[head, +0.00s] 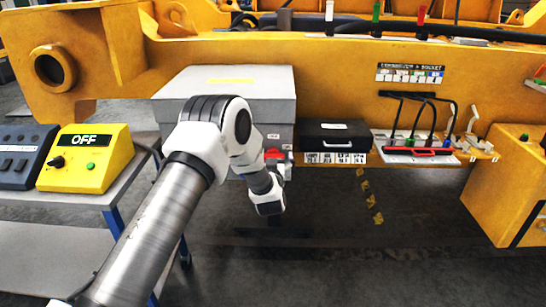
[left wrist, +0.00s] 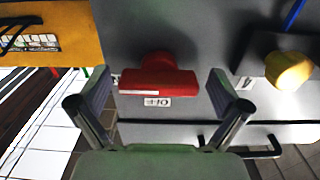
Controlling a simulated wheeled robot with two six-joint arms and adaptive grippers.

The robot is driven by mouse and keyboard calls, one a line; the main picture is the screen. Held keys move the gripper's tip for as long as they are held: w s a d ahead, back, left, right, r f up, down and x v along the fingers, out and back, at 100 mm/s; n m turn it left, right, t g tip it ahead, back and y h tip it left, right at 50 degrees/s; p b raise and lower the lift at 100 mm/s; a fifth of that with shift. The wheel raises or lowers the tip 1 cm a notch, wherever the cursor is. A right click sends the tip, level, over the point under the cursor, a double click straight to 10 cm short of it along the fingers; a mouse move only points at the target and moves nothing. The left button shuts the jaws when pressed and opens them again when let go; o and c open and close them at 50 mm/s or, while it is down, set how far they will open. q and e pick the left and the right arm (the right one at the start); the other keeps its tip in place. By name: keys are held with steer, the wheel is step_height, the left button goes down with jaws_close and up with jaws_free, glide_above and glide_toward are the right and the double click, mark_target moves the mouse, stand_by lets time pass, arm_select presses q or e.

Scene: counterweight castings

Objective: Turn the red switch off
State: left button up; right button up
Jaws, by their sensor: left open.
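The red switch (left wrist: 158,78) is a T-shaped red handle on a grey panel. In the left wrist view its bar lies crosswise, with a label reading OFF (left wrist: 157,102) upside down just below it. My left gripper (left wrist: 163,86) is open, one finger on each side of the red handle, with visible gaps at both ends. In the head view a small red part of the switch (head: 273,154) shows beside my left wrist, at the grey box's front. My left gripper's fingers are mostly hidden there. My right gripper is not in view.
A yellow knob (left wrist: 290,70) sits right of the switch in the left wrist view. The large grey box (head: 225,85) stands against the yellow machine frame. A black case (head: 335,135) is to its right. A yellow OFF box (head: 85,165) stands on the table at left.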

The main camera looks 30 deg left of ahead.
arm_select(q)
steer(key=shift+d+r, duration=0.1)
steer(key=c, duration=1.2)
steer(key=shift+o, duration=0.2)
steer(key=shift+f+n+b, duration=0.2)
steer(key=shift+n+b, duration=0.8)
steer(key=shift+b, duration=0.25)
steer(key=n+b, duration=1.4)
steer(key=b, duration=0.1)
steer(key=shift+s+b, duration=0.1)
steer(key=shift+b, duration=0.25)
steer(key=shift+r+n+b, duration=0.2)
steer(key=shift+n+b, duration=0.8)
steer(key=shift+b, duration=0.05)
